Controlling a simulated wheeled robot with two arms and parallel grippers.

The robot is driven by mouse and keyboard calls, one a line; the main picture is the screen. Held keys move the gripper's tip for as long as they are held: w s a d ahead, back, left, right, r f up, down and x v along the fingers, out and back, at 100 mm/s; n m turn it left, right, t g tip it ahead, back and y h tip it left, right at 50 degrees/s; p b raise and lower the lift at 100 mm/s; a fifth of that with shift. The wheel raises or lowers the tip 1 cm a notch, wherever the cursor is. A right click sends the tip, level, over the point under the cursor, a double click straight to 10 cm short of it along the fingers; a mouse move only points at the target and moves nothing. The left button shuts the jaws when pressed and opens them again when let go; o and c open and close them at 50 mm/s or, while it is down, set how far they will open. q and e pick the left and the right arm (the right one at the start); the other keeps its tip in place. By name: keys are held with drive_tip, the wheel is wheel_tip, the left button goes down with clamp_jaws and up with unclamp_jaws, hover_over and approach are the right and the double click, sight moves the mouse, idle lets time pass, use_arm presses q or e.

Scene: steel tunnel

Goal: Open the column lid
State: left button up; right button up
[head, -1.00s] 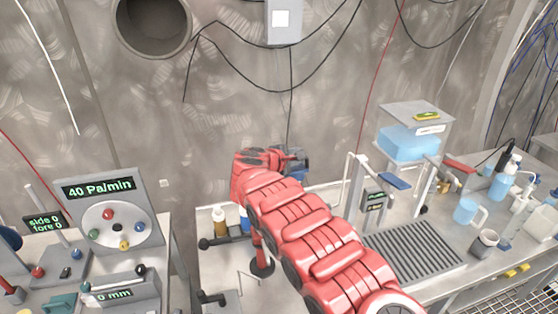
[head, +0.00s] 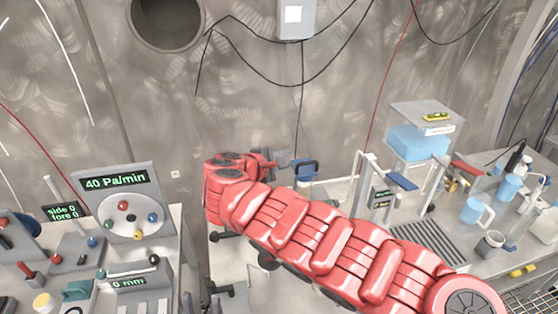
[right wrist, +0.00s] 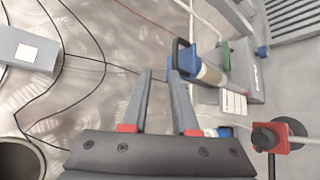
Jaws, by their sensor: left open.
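The column's blue lid (head: 304,168), with a dark loop handle, shows in the head view just right of my right gripper (head: 281,159). In the right wrist view the blue lid (right wrist: 188,60) caps a pale column (right wrist: 212,74), which looks tilted in this picture. My right gripper (right wrist: 160,76) is open and empty, its two grey fingers apart. The lid's handle is close to the right fingertip; I cannot tell whether they touch. Most of the column is hidden behind my red right arm in the head view. My left gripper is not in view.
A control panel (head: 122,207) reading "40 Pa/min" stands at the left. A clear tank of blue liquid (head: 417,141), blue jugs (head: 475,212) and a ribbed tray (head: 428,243) are at the right. Cables hang on the wall behind.

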drive_tip(key=p+v, duration=0.3)
drive_tip(key=p, duration=0.3)
idle(0.5)
